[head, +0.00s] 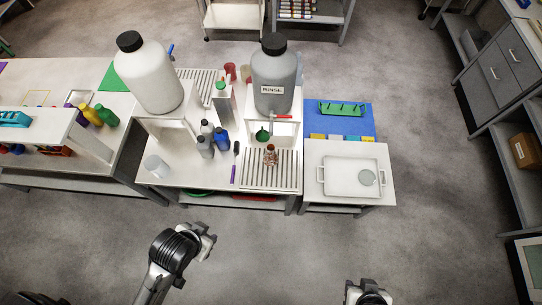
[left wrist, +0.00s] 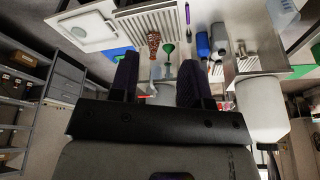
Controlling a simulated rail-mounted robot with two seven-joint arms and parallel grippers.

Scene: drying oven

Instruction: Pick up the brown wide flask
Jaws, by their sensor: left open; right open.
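The brown flask (head: 270,155) stands upright on the slatted rack at the right front of the middle bench. It also shows, upside down, in the left wrist view (left wrist: 153,42), beyond the gap between my left fingers. My left gripper (left wrist: 158,75) is open and empty, with its two dark fingers apart. In the head view my left gripper (head: 204,241) is in front of the bench, well short of the flask. My right gripper (head: 368,292) is at the bottom edge of the head view, open, far from the flask; its fingertips are hard to make out.
A grey RINSE bottle (head: 274,82) and a green funnel (head: 262,135) stand behind the flask. A white tray (head: 352,190) is on the right table. The floor in front is clear.

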